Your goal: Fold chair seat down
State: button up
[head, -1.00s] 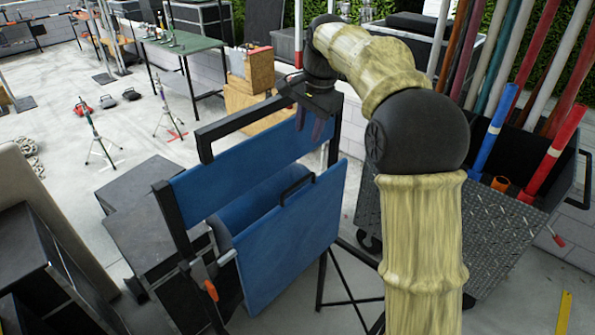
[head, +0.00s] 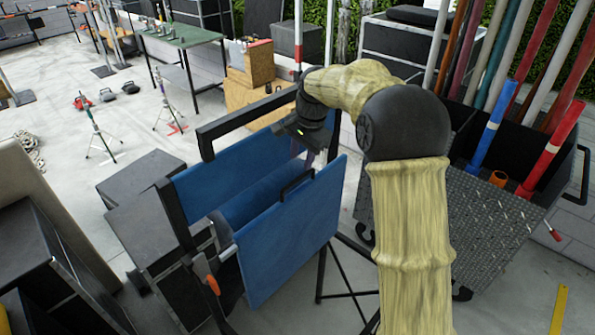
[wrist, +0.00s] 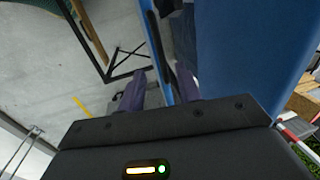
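The folding chair has a blue backrest (head: 205,187) in a black frame and a blue seat panel (head: 290,235) standing folded up in front of it. A black handle (head: 297,184) sits on the seat's top edge. My gripper (head: 308,156) is at the seat's top edge, right of the handle, pointing down. In the wrist view, my gripper (wrist: 160,78) has its fingers apart, one on each side of the seat's thin blue edge (wrist: 167,92). The backrest (wrist: 245,50) fills the right of that view. Whether either finger touches the seat is unclear.
Dark cases (head: 150,178) stand left of the chair. A metal-plate cart (head: 490,225) with coloured poles is on the right, close to my arm. An orange-handled tool (head: 212,284) is by the chair's left front. Floor is open behind the chair at left.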

aim_at(297, 179)
jog(key=f, duration=0.2)
jog(key=f+p, duration=0.1)
jog(key=f, duration=0.1)
jog(key=w+a+f+p, duration=0.1)
jog(key=f, duration=0.2)
grip_shut()
